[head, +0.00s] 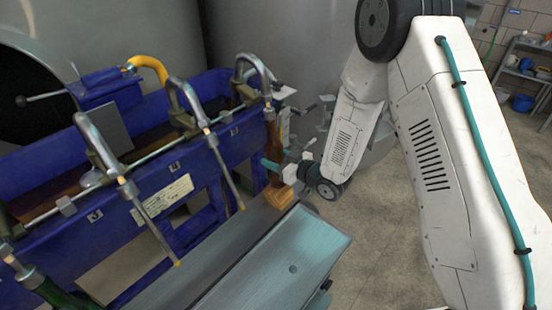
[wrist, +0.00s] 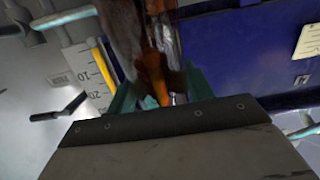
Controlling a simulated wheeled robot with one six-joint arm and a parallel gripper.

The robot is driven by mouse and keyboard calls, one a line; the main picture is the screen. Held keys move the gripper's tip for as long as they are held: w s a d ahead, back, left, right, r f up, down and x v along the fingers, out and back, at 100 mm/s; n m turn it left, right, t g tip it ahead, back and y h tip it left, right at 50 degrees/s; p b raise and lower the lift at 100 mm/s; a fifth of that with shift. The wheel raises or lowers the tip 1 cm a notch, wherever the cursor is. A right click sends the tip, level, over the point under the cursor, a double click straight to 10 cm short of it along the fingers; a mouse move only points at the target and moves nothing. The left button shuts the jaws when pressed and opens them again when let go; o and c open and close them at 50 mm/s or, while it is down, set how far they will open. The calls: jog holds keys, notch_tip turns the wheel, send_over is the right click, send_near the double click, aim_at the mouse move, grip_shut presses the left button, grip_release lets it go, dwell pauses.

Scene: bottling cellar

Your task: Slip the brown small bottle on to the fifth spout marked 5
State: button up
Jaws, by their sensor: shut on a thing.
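The brown small bottle (head: 273,148) is upright at the right end of the blue filler. My gripper (head: 271,166) is shut on it from the right; one teal finger shows. The fifth spout (head: 256,70) curves down to the bottle's top, beside the plate marked 5 (head: 233,131). Its lower tube does not show, so I cannot tell for certain whether it is inside the bottle. A wooden block (head: 279,196) is below the bottle. In the wrist view, the brown bottle (wrist: 155,75) is dark and blurred between the teal fingers (wrist: 158,95).
The third spout (head: 148,220) and fourth spout (head: 226,170) hang bare to the left. A green bottle (head: 58,293) is at the lower left. A grey metal shelf (head: 280,262) runs below. A white scale (wrist: 92,75) stands beside the bottle in the wrist view.

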jog(key=shift+s+d+f, duration=0.1)
jog(key=shift+f, duration=0.85)
dwell(0.4)
jog(key=o, duration=1.3)
jog(key=shift+c, duration=0.2)
jog(key=f+v, duration=0.1)
jog(key=v, duration=0.6)
jog(key=shift+s+d+r, duration=0.3)
jog(key=shift+d+r, duration=0.05)
jog(key=shift+r, duration=0.1)
